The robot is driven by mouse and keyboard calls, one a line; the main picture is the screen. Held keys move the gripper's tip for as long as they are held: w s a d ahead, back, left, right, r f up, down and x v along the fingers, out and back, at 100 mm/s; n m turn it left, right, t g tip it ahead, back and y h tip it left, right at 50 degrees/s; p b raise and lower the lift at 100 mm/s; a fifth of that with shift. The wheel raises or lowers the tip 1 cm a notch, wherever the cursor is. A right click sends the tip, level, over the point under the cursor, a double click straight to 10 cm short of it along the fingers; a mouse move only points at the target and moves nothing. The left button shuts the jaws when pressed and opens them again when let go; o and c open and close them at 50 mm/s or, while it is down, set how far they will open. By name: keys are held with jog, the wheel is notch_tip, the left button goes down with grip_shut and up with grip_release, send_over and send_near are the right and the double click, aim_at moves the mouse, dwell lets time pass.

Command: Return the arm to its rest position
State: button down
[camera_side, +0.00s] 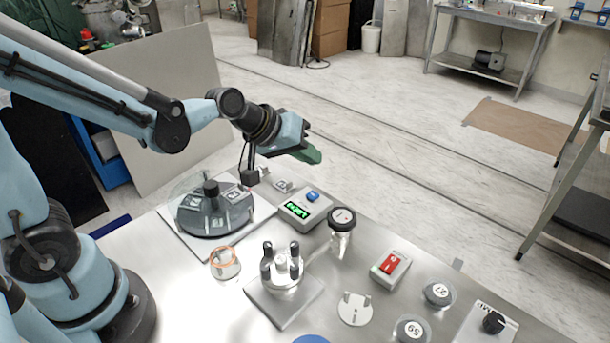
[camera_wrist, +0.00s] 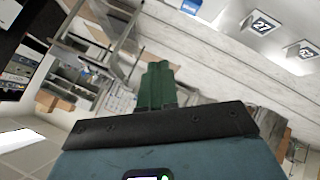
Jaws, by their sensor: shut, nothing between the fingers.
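My arm reaches over the left part of the metal table (camera_side: 215,310) in the side view. My gripper (camera_side: 312,155), with green fingers, points right and slightly down, well above the table. It is shut and empty, and touches nothing. In the wrist view the green fingers (camera_wrist: 158,80) are together, with the room and floor beyond them.
Below stand a round dark device (camera_side: 230,215), a box with a green display (camera_side: 305,208) and a metal fixture with black knobs (camera_side: 283,270). A red-switch box (camera_side: 390,268) and numbered discs (camera_side: 438,293) lie right. A grey panel (camera_side: 170,100) stands behind the arm.

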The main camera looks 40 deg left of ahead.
jog(key=s+a+r+m+g+y, duration=0.1)
jog(key=s+a+m, duration=0.1)
jog(key=s, duration=0.4)
jog(key=s+a+r+m+y, duration=0.1)
jog(key=s+a+m, duration=0.2)
jog(key=s, duration=0.3)
jog(key=shift+s+r+g+y, duration=0.2)
jog(key=shift+s+g+y, duration=0.2)
